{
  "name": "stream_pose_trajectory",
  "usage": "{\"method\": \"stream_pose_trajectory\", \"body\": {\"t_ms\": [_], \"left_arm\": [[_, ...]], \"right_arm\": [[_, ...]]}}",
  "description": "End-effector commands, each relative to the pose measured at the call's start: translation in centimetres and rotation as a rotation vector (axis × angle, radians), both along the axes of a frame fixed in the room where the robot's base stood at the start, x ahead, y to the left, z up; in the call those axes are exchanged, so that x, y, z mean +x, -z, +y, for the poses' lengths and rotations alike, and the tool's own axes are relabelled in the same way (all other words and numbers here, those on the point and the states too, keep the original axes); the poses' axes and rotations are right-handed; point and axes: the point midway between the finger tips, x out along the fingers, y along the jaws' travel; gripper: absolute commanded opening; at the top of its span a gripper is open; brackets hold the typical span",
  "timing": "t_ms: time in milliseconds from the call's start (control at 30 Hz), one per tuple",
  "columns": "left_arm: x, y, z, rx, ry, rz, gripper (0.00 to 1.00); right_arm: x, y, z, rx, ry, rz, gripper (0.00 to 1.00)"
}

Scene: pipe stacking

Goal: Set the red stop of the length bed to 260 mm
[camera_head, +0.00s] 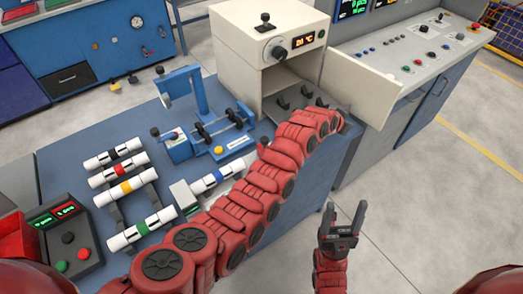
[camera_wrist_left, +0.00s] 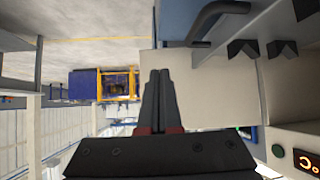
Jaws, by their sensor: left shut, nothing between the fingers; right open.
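The length bed (camera_head: 184,196) appears to be the pale strip on the blue bench, largely covered by my left arm. A white pipe with a blue band (camera_head: 217,180) lies along it. I cannot make out the red stop or the scale; they may be behind my arm. My left arm reaches across the bench to the oven's open door; its gripper is hidden in the head view. In the left wrist view the left gripper (camera_wrist_left: 159,76) is shut and empty, in front of the cream door. My right gripper (camera_head: 345,212) is open and empty, over the floor right of the bench.
Several banded pipes (camera_head: 126,187) lie on a rack at left. A blue clamp device (camera_head: 222,131) stands behind the bed. The oven (camera_head: 257,38) has its door (camera_head: 359,86) open to the right. A button box (camera_head: 67,238) is at front left. A control console (camera_head: 418,50) stands at back right.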

Motion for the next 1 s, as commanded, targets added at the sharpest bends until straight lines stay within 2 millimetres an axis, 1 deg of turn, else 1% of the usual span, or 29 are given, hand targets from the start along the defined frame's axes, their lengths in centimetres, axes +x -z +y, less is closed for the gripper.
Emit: {"method": "stream_pose_trajectory", "body": {"t_ms": [33, 100, 133, 167, 200, 267, 300, 367, 467, 500, 567, 600, 667, 700, 800, 833, 900, 1000], "left_arm": [[-1.3, 0.8, -1.5, -0.1, -0.025, -0.018, 0.0], [-2.6, 0.6, -2.8, -0.256, -0.08, -0.052, 0.0], [-3.2, 0.4, -3.1, -0.324, -0.104, -0.064, 0.0], [-3.9, 0.3, -3.2, -0.393, -0.134, -0.073, 0.0], [-4.6, -0.3, -3.0, -0.486, -0.178, -0.09, 0.0], [-5.8, -0.8, -2.0, -0.619, -0.25, -0.107, 0.0], [-6.5, -1.4, -0.9, -0.71, -0.304, -0.123, 0.0], [-7.6, -1.8, 1.5, -0.839, -0.394, -0.143, 0.0], [-9.9, -2.5, 7.0, -1.046, -0.559, -0.183, 0.0], [-11.0, -2.3, 9.3, -1.125, -0.631, -0.187, 0.0], [-13.0, -2.3, 12.9, -1.245, -0.737, -0.188, 0.0], [-14.4, -1.8, 15.2, -1.321, -0.81, -0.174, 0.0], [-16.5, -1.0, 18.2, -1.427, -0.914, -0.139, 0.0], [-17.7, -0.5, 20.2, -1.492, -0.981, -0.115, 0.0], [-20.2, 1.4, 24.2, -1.605, -1.125, -0.054, 0.0], [-20.8, 1.9, 25.3, -1.63, -1.16, -0.043, 0.0], [-21.8, 2.7, 26.9, -1.672, -1.219, -0.022, 0.0], [-22.3, 3.3, 28.2, -1.698, -1.262, -0.014, 0.0]], "right_arm": [[0.0, 0.1, 0.0, 0.0, 0.0, 0.0, 0.63], [0.0, 0.2, 0.0, 0.0, 0.0, 0.0, 0.63], [0.0, 0.2, 0.0, 0.0, 0.0, 0.0, 0.63], [0.0, 0.3, 0.0, 0.0, 0.0, 0.0, 0.63], [0.0, 0.3, 0.0, 0.0, 0.0, 0.0, 0.63], [0.0, 0.4, 0.0, 0.0, 0.0, 0.0, 0.63], [0.0, 0.4, 0.0, 0.0, 0.0, 0.0, 0.63], [0.0, 0.5, 0.0, 0.0, 0.0, 0.0, 0.63], [0.0, 0.7, 0.0, 0.0, 0.0, 0.0, 0.63], [0.0, 0.7, 0.0, 0.0, 0.0, 0.0, 0.63], [0.0, 0.9, 0.0, 0.0, 0.0, 0.0, 0.63], [0.0, 1.0, 0.0, 0.0, 0.0, 0.0, 0.63], [0.0, 1.1, 0.0, 0.0, 0.0, 0.0, 0.63], [0.0, 1.2, 0.0, 0.0, 0.0, 0.0, 0.63], [0.0, 1.4, 0.0, 0.0, 0.0, 0.0, 0.63], [0.0, 1.5, 0.0, 0.0, 0.0, 0.0, 0.63], [0.0, 1.5, 0.0, 0.0, 0.0, 0.0, 0.63], [0.0, 1.5, 0.0, 0.0, 0.0, 0.0, 0.63]]}}
